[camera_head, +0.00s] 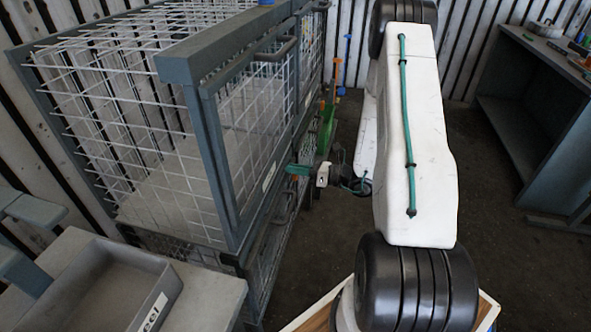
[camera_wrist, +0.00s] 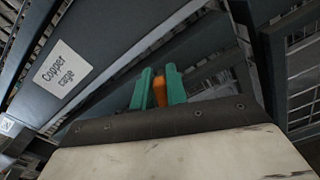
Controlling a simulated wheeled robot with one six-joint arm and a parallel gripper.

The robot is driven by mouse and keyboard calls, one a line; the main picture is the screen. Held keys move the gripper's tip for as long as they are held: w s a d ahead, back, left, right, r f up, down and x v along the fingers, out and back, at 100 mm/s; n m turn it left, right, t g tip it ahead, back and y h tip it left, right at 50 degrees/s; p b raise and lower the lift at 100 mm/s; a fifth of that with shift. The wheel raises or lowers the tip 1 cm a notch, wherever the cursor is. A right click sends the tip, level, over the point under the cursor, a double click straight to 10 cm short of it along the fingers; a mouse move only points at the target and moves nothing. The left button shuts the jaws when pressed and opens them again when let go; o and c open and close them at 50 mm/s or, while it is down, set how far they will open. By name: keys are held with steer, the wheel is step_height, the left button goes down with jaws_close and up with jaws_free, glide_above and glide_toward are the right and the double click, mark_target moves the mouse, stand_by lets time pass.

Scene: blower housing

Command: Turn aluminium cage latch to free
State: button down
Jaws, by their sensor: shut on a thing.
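My gripper (camera_wrist: 159,80) has its two green fingers shut on a small orange piece (camera_wrist: 159,92), which looks like a latch handle. In the head view my gripper (camera_head: 298,169) is at the front of the wire cage (camera_head: 215,150), close to its grey frame; the orange piece cannot be made out there. A white label reading "Copper cage" (camera_wrist: 62,67) is on the dark grey frame to the left of the fingers in the wrist view. No aluminium label is readable. I cannot tell which cage the held piece belongs to, or its turned position.
A grey tray with a label (camera_head: 100,290) stands on a bench at lower left. A dark cage handle (camera_head: 277,48) juts out at the top front. A green bin (camera_head: 326,128) stands beyond my gripper. A grey bench (camera_head: 545,45) is at right, with open floor before it.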

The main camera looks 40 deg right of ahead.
steer(key=m, duration=0.6)
steer(key=shift+w+d+f+m, duration=0.1)
steer(key=shift+d+f+m, duration=0.1)
steer(key=shift+m, duration=0.1)
steer(key=m, duration=0.6)
steer(key=shift+d+f+m, duration=0.1)
steer(key=shift+f+m, duration=0.1)
steer(key=shift+m, duration=0.1)
steer(key=c, duration=1.4)
jaws_free()
steer(key=shift+f, duration=0.1)
